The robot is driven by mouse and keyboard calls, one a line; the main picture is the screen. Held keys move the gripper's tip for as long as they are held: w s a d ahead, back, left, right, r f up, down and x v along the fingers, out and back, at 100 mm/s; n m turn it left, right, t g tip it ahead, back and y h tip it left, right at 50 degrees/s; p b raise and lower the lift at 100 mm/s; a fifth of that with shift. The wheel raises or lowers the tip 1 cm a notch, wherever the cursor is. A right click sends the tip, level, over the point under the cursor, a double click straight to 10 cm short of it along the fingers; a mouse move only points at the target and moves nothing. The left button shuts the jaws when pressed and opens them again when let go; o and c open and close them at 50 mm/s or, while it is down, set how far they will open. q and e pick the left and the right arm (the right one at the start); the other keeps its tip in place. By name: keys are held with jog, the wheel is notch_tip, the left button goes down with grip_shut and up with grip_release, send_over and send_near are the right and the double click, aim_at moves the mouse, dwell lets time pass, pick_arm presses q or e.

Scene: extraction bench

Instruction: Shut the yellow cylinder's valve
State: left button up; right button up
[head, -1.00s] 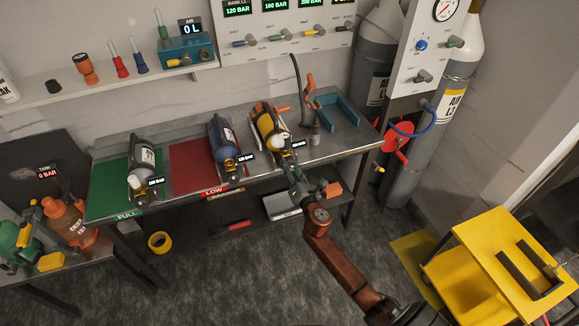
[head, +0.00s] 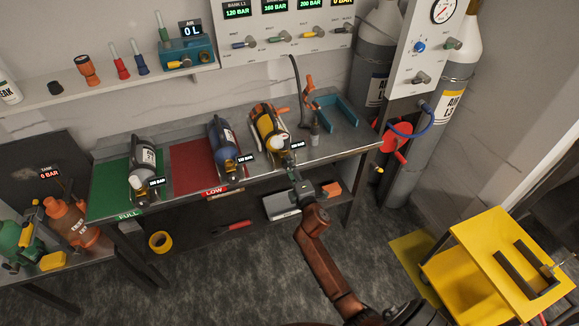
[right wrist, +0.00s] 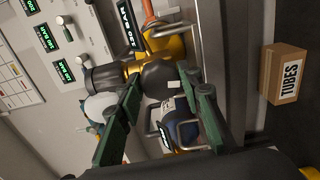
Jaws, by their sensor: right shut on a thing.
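The yellow cylinder (head: 266,124) lies on the bench, its valve end toward the front edge, with a small pressure tag beside it. My right gripper (head: 293,173) is at that valve end, just off the bench's front edge. In the right wrist view the green fingers of my right gripper (right wrist: 158,84) are closed around a dark round valve knob (right wrist: 159,79). Behind the knob is the brass valve and part of the yellow cylinder (right wrist: 170,46). The fingers hide the knob's sides, and its turn position cannot be told. My left gripper is not in view.
A blue cylinder (head: 221,137) lies left of the yellow one, and a dark cylinder (head: 143,158) lies on the green mat (head: 108,187). A teal bracket (head: 340,111) stands to the right. A yellow cart (head: 508,255) is at lower right.

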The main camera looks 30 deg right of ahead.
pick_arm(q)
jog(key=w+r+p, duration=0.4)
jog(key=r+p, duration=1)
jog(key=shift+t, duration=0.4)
pick_arm(e)
jog(key=shift+a+f+m, duration=0.1)
jog(key=shift+m, duration=8.35)
jog(key=shift+a+m, duration=0.1)
jog(key=shift+m, duration=8.35)
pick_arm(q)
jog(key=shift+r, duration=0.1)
pick_arm(e)
jog(key=o, duration=1.2)
jog(key=shift+c, duration=0.2)
